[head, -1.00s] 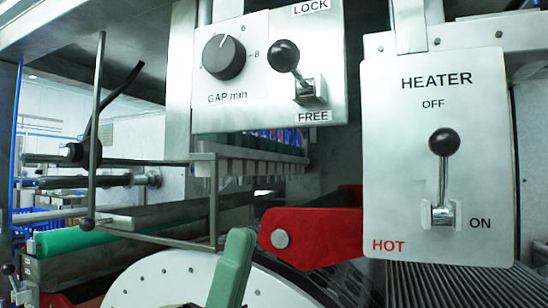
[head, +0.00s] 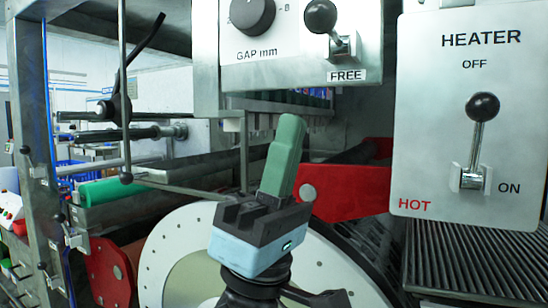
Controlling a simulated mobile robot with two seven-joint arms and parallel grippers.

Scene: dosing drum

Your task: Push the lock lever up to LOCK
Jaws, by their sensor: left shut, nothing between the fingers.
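The lock lever (head: 321,17) is a black ball on a short metal stem at the top of the grey gap panel (head: 290,72). Its ball sits up and to the left of its metal base. The FREE label (head: 347,75) is below the base, and the LOCK label is outside the view. My left gripper (head: 290,122) has green fingers, shut and empty, pointing up. Its tips are below and left of the FREE label in the picture, apart from the lever. My right gripper is not in view.
The heater panel (head: 425,120) with its own black-ball lever (head: 481,108) stands to the right. The GAP dial (head: 252,14) is left of the lock lever. A red arm (head: 345,190) and a large white disc (head: 170,245) lie behind my gripper. A thin upright rod (head: 124,60) stands left.

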